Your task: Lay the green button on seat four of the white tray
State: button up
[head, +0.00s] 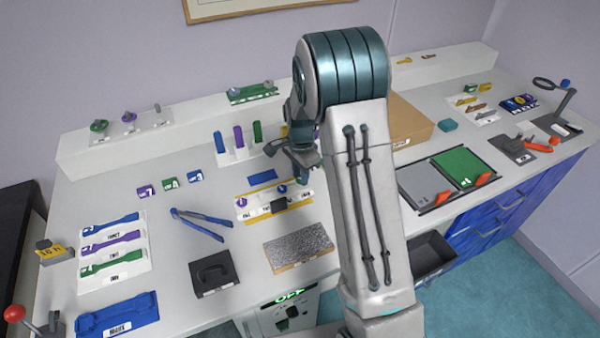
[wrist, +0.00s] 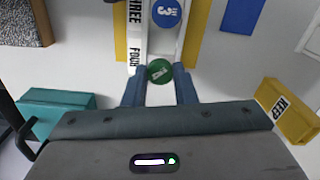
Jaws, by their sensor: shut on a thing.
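My gripper (wrist: 159,82) is shut on the green button (wrist: 159,71), which sits between the two blue fingertips in the wrist view. The button is over the end of the white tray (wrist: 137,40), beside the printed word FOUR. I cannot tell whether it touches the tray. A blue button (wrist: 166,12) marked 3 lies on the seat beside THREE. In the head view the white tray (head: 248,212) has yellow edges and carries a purple button (head: 241,202) at its left end. My gripper (head: 302,178) is at the tray's right end there; the green button is hidden in that view.
A speckled plate (head: 298,247) lies in front of the tray, and a blue mat (head: 262,177) lies behind it. Blue tongs (head: 203,224) and a black block (head: 213,273) are to the left. A yellow KEEP block (wrist: 288,110) and a teal block (wrist: 55,105) flank my gripper.

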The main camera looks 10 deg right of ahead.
jog(key=shift+f+b, duration=0.55)
jog(key=shift+f, duration=0.2)
jog(key=o, duration=0.9)
jog(key=shift+o, duration=0.2)
jog(key=shift+r, duration=0.1)
notch_tip(320, 180, up, 14)
jog(key=b, duration=0.1)
jog(key=s+r+n+t, duration=0.3)
jog(key=s+n, duration=1)
jog(key=s, duration=1.4)
jog(key=shift+n, duration=0.3)
